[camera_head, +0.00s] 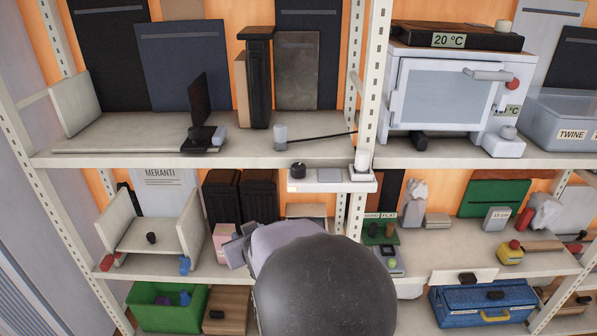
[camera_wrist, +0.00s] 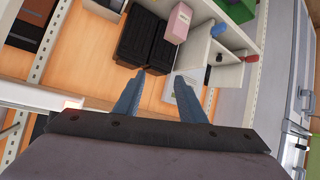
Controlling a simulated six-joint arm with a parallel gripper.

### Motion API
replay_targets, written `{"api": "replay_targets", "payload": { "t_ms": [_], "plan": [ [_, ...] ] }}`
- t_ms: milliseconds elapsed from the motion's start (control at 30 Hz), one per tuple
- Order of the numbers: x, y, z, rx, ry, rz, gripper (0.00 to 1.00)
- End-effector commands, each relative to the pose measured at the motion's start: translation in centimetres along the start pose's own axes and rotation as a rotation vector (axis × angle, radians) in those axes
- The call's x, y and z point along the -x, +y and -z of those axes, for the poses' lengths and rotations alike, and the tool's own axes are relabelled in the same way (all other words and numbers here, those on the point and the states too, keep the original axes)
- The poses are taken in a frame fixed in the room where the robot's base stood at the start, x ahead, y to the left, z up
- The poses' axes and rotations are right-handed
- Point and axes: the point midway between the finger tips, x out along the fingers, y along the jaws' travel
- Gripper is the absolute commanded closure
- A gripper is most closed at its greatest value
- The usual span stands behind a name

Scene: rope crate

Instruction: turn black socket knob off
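A black knob (camera_head: 298,170) sits at the left end of a white socket strip (camera_head: 332,187) fixed to the front edge of the middle shelf. A grey plate and a white upright piece are also on that strip. I cannot read the knob's setting. My gripper (camera_head: 235,250) is below and left of the strip in the head view, partly hidden by my round dark wrist. In the wrist view my gripper (camera_wrist: 161,75) shows two blue-grey fingers apart with nothing between them. The knob does not show clearly in the wrist view.
Black boxes (camera_wrist: 147,40) and a pink box (camera_wrist: 178,22) stand beyond my fingers on the lower shelf. A grey cylinder (camera_head: 280,136) with a dark rod stands just above the strip. A white oven (camera_head: 440,95) is to the right. A metal upright (camera_head: 372,75) rises behind the strip.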

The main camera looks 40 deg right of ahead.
Motion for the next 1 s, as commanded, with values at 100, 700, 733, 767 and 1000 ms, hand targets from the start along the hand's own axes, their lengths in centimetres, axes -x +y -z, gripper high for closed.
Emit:
{"api": "replay_targets", "payload": {
  "t_ms": [100,700,733,767,1000],
  "plan": [
    [0.4,5.1,4.3,-0.011,0.199,-0.098,0.63],
    [4.6,14.9,6.4,-0.239,0.544,-0.32,0.63],
    [4.6,15.0,6.4,-0.24,0.545,-0.32,0.63],
    [4.6,15.0,6.4,-0.24,0.544,-0.319,0.63],
    [3.6,15.3,7.1,-0.239,0.542,-0.318,0.63]
  ]
}}
